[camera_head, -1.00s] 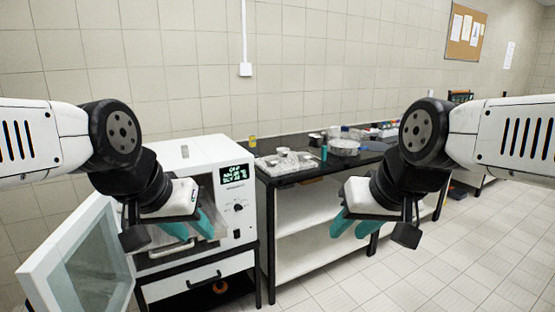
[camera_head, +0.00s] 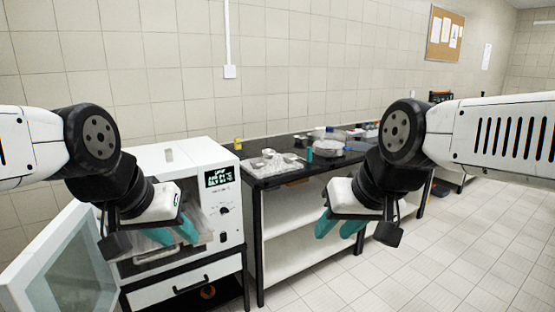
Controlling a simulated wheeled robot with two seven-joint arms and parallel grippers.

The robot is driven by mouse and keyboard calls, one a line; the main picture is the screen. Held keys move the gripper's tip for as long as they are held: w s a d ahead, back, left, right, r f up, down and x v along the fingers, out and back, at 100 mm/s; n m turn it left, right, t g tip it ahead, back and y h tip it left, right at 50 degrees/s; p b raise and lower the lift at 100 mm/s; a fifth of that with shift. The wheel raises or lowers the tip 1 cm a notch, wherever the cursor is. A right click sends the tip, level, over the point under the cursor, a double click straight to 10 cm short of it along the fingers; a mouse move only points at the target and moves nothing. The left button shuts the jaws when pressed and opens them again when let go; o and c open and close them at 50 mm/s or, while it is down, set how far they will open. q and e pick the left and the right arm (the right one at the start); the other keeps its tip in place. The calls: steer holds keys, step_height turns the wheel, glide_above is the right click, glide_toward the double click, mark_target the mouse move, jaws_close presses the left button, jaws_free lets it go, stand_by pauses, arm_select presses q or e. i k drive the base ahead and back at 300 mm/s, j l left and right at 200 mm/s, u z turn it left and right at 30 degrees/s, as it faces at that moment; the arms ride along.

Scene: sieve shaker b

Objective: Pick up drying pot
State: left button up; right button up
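I cannot tell for certain which item is the drying pot. Several small silvery containers stand on a pale tray (camera_head: 262,169) on the black-topped bench. A wide round metal pan (camera_head: 329,148) stands farther right on it. My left gripper (camera_head: 173,235) has teal fingers spread apart. It is empty in front of the white oven, partly covering its opening. My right gripper (camera_head: 338,229) also has its teal fingers apart and empty, in front of the bench's shelves and below its top. The oven's inside is mostly hidden by my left gripper and arm.
The white oven (camera_head: 222,178) has a lit display, and its glass door (camera_head: 68,268) hangs open to the left. The black bench top (camera_head: 290,150) also holds a green bottle (camera_head: 309,154) and a small yellow item (camera_head: 238,144). The tiled floor (camera_head: 470,230) at right is clear.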

mark_target(258, 165)
steer(key=i+l+u, duration=0.1)
steer(key=u, duration=0.3)
steer(key=i+l+u, duration=0.1)
steer(key=u, duration=0.3)
steer(key=i+l+u, duration=0.15)
steer(key=l, duration=0.2)
steer(key=i+l+u, duration=0.1)
steer(key=l, duration=0.25)
steer(key=i+l+u, duration=0.25)
steer(key=i+l, duration=0.15)
steer(key=l, duration=0.35)
steer(key=i+l+u, duration=0.15)
steer(key=l, duration=0.25)
steer(key=i+l, duration=0.1)
steer(key=l, duration=0.6)
steer(key=i+l, duration=0.15)
steer(key=l, duration=0.2)
